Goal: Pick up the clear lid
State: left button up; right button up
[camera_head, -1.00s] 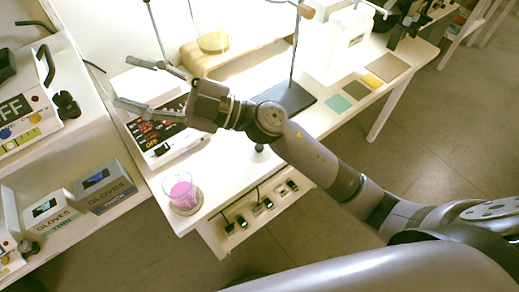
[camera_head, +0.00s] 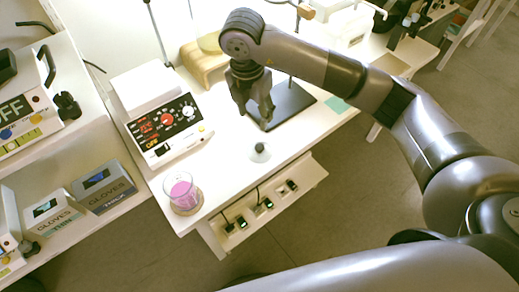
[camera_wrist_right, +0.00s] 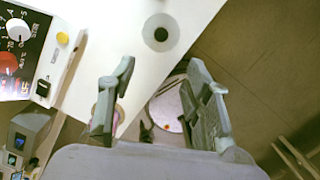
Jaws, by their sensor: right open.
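The clear lid (camera_head: 260,156) is a small translucent disc with a dark knob. It lies on the white table near its front edge. In the right wrist view the lid (camera_wrist_right: 161,46) is at the top, beyond the fingertips and apart from them. My right gripper (camera_head: 256,114) points down above the table, behind the lid in the head view. In the right wrist view the gripper (camera_wrist_right: 160,78) has its fingers spread with nothing between them. My left gripper is not in view.
A glass beaker of pink liquid (camera_head: 181,190) stands on a cork coaster at the table's front left corner. A white device with dials (camera_head: 165,125) stands behind it. A dark stand base (camera_head: 292,103) is right of the gripper. Table around the lid is clear.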

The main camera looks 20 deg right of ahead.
jog(key=p, duration=0.1)
send_over(259, 147)
jog(key=f, duration=1)
jog(key=shift+s+a+f, duration=0.15)
jog(key=shift+a+f, duration=0.2)
jog(key=shift+a, duration=0.05)
jog(key=shift+d+f+p, duration=0.2)
jog(key=shift+f+p, duration=0.2)
jog(key=shift+f, duration=0.95)
jog(key=shift+d+f+p, duration=0.2)
jog(key=shift+f+p, duration=0.2)
jog(key=shift+f, duration=0.95)
jog(key=c, duration=1)
jog(key=shift+r, duration=0.15)
jog(key=shift+c, duration=0.2)
